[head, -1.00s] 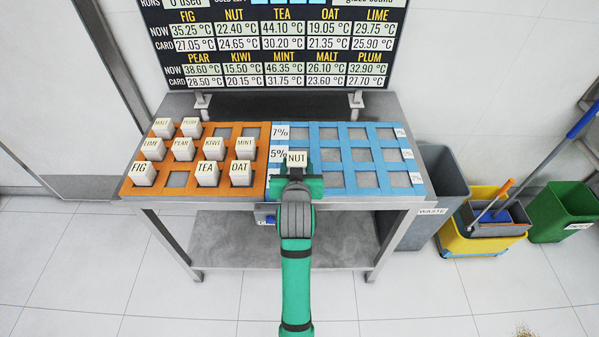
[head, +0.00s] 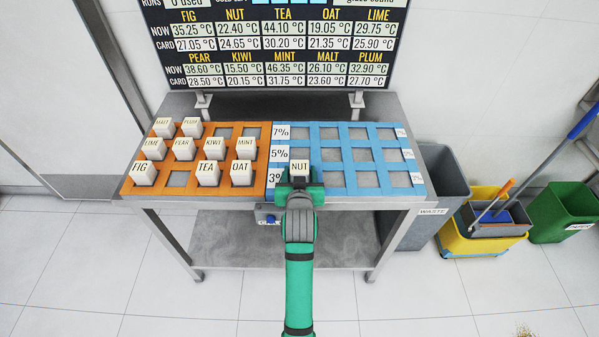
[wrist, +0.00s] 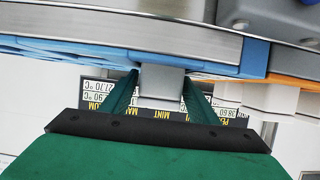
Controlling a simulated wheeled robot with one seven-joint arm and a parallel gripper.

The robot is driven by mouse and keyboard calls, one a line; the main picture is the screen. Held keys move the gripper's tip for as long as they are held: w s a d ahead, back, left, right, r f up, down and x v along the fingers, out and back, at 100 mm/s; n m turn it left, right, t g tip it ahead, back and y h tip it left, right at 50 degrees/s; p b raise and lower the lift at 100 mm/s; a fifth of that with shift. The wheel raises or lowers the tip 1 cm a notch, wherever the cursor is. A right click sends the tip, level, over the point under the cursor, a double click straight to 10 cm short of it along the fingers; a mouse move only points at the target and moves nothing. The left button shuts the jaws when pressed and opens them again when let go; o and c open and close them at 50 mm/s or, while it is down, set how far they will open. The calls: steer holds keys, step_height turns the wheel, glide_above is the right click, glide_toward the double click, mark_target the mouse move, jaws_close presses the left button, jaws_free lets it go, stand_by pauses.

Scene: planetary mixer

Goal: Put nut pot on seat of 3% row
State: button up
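The nut pot (head: 299,167), a pale block with a NUT label on top, is at the front left of the blue rack (head: 415,191). My gripper (head: 299,179) is shut on it, reaching in from the front. In the wrist view the nut pot (wrist: 162,82) shows grey between my green fingertips (wrist: 161,95). The 3% label (head: 274,178) marks the front row, just left of my gripper. The leftmost 3% seat is hidden behind the pot and gripper, so I cannot tell whether the pot touches it. The other front-row seats (head: 333,180) are empty.
The orange rack (head: 126,187) on the left holds several labelled pots, including OAT (head: 241,173) and TEA (head: 208,174). The 5% and 7% rows of the blue rack behind are empty. A display board (head: 275,45) stands at the table's back.

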steer(key=shift+o, duration=0.2)
steer(key=shift+d+r, duration=0.1)
steer(key=shift+s+r, duration=0.1)
steer(key=v, duration=1.1)
steer(key=s+f, duration=0.5)
steer(key=s, duration=0.3)
steer(key=s+f, duration=0.6)
steer(key=s, duration=0.2)
steer(key=s+r+t, duration=0.1)
steer(key=s+r, duration=0.1)
steer(key=s, duration=1.9)
steer(key=shift+s+t, duration=0.3)
steer(key=shift+t, duration=0.1)
